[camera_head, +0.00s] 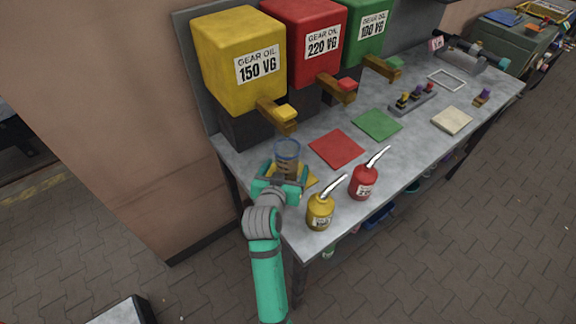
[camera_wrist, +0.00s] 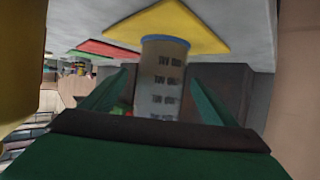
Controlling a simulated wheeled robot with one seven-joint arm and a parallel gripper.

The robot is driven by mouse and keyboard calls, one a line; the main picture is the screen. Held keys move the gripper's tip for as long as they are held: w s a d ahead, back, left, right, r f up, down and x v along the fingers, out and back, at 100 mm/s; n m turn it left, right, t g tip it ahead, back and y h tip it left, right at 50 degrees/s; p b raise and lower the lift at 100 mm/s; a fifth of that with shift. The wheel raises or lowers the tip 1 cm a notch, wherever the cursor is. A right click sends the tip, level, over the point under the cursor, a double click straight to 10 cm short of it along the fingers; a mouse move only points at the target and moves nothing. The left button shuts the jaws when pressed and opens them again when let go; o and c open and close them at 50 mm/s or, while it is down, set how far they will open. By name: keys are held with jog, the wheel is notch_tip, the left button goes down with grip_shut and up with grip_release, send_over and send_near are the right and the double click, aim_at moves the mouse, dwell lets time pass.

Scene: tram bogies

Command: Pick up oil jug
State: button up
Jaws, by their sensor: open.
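The oil jug (camera_head: 287,157) is a clear, brownish cylinder with a blue rim. It stands upright at the near left end of the bench, over the yellow mat (camera_head: 310,181). My gripper (camera_head: 282,174) is open at the near side of the jug and hides its lower part in the head view. In the wrist view the jug (camera_wrist: 161,92) shows dark measuring marks and a blue band beside the yellow mat (camera_wrist: 200,30). It appears between my two spread fingers, with gaps at both sides. I cannot tell whether either finger touches it.
Yellow (camera_head: 238,60), red (camera_head: 305,40) and green (camera_head: 366,28) gear oil tanks line the back. Their taps overhang the bench. Yellow (camera_head: 320,212) and red (camera_head: 363,182) oil cans stand right of my gripper. Red (camera_head: 336,149) and green (camera_head: 377,124) mats lie bare.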

jog(key=shift+x, duration=1.3)
jog(key=c, duration=1.2)
jog(key=shift+c, duration=0.7)
jog(key=shift+r, duration=0.2)
